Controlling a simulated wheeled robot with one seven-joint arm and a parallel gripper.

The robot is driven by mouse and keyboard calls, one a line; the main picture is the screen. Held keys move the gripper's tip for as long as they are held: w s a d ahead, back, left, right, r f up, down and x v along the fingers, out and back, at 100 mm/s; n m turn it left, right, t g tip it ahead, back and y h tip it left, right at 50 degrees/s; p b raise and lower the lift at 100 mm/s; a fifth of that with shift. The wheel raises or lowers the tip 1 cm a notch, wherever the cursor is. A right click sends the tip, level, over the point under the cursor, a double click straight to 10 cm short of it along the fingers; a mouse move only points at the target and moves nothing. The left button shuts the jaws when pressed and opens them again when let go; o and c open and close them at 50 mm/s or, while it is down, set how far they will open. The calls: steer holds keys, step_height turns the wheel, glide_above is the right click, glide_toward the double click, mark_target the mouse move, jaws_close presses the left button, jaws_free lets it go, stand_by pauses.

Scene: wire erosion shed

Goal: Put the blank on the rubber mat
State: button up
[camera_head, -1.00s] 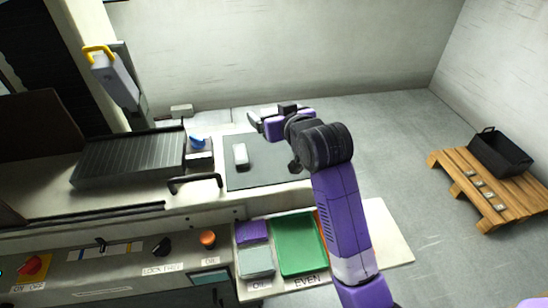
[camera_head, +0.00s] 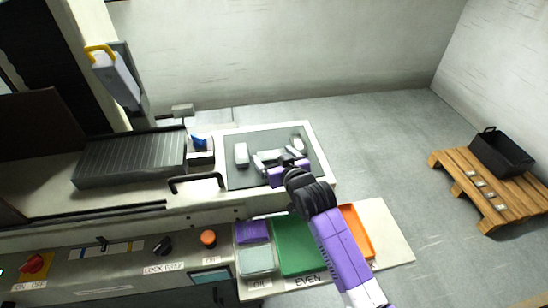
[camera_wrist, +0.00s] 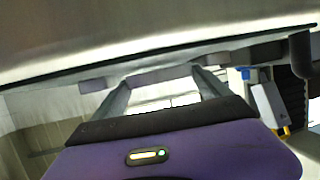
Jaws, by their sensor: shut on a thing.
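My gripper (camera_head: 270,156) is over the dark grey mat (camera_head: 240,178) on the bench, with its fingers pointing away from the camera. It is shut on a small grey blank (camera_wrist: 160,75), seen as a bar between the fingertips in the wrist view. In the head view the fingers partly hide it. A light grey block (camera_head: 241,154) lies on the mat's left side, apart from my gripper. Another small light piece (camera_head: 298,143) is at the mat's right. I cannot tell whether the held blank touches the mat.
A black handle (camera_head: 196,182) and a ribbed grey plate (camera_head: 130,158) are left of the mat. In front are a green tray (camera_head: 298,247), an orange tray (camera_head: 357,231) and a purple pad (camera_head: 253,232). A pallet (camera_head: 487,190) with a black crate (camera_head: 501,153) stands right.

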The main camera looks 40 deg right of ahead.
steer(key=shift+f, duration=0.2)
steer(key=o, duration=1.8)
steer(key=shift+f, duration=0.15)
steer(key=shift+o, duration=0.2)
steer(key=s+a+r+n+y, duration=0.1)
steer(key=s+a+r, duration=0.1)
steer(key=s+a, duration=0.5)
steer(key=s+a+r+n+t+y, duration=0.1)
steer(key=s+a, duration=0.6)
steer(key=s, duration=1.1)
steer(key=s+a+r+n+t+y+b, duration=0.1)
steer(key=s+a+r+n+y, duration=0.1)
steer(key=s+a, duration=0.6)
steer(key=s+r+y, duration=0.1)
steer(key=s, duration=0.4)
steer(key=shift+r+n, duration=0.25)
steer(key=shift+n, duration=0.05)
steer(key=shift+a, duration=0.1)
